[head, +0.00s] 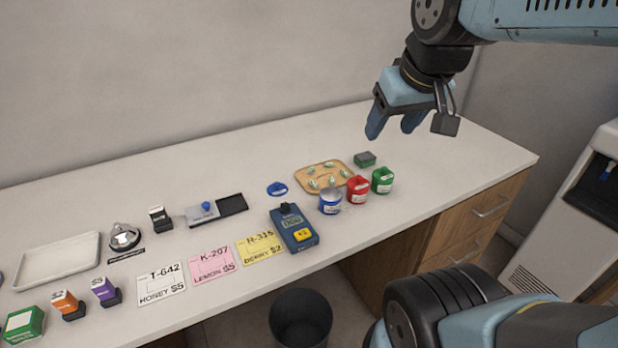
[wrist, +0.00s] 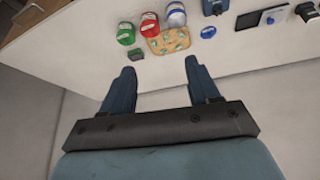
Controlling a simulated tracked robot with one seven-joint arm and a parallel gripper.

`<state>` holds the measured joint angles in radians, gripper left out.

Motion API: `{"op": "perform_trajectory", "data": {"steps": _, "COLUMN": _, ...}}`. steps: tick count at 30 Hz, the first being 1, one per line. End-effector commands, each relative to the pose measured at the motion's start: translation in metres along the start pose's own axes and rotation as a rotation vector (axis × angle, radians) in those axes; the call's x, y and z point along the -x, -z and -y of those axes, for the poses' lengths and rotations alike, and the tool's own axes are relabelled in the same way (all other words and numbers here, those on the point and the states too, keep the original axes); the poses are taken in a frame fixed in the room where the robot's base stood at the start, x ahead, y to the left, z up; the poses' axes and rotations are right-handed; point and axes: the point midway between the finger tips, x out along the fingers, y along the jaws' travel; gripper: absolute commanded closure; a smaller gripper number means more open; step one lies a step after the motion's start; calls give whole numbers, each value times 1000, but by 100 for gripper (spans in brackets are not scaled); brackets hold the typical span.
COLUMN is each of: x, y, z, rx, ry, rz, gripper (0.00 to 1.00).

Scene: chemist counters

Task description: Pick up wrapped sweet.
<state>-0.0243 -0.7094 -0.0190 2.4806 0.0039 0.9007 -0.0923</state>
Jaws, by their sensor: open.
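Several small green-and-white wrapped sweets (head: 331,182) lie spread on a tan wooden tray (head: 300,187) towards the right of the counter. The sweets (wrist: 168,41) and the tray (wrist: 154,47) also show in the wrist view, beyond my fingertips. My gripper (head: 393,127) is open and empty. It hangs in the air above the counter, up and to the right of the tray in the head view, and touches nothing. In the wrist view my gripper (wrist: 160,65) has its two fingers well apart.
Blue (head: 330,201), red (head: 357,189) and green (head: 382,180) containers stand right beside the tray. A green-grey block (head: 365,159) is behind them. A blue meter (head: 294,229) and price cards (head: 259,247) lie in front. The counter behind the tray is clear. A bin (head: 301,318) stands below.

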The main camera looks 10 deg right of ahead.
Motion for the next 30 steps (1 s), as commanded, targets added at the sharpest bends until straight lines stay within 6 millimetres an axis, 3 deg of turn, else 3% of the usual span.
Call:
{"op": "perform_trajectory", "data": {"steps": 6, "x": -25, "y": 35, "z": 2, "rx": 311, "ry": 72, "rz": 73, "gripper": 61}}
{"op": "perform_trajectory", "data": {"steps": 17, "x": -86, "y": 90, "z": 13, "rx": 881, "ry": 204, "rz": 165, "gripper": 61}}
{"op": "perform_trajectory", "data": {"steps": 30, "x": -182, "y": 138, "z": 40, "rx": 1581, "ry": 380, "rz": 245, "gripper": 61}}
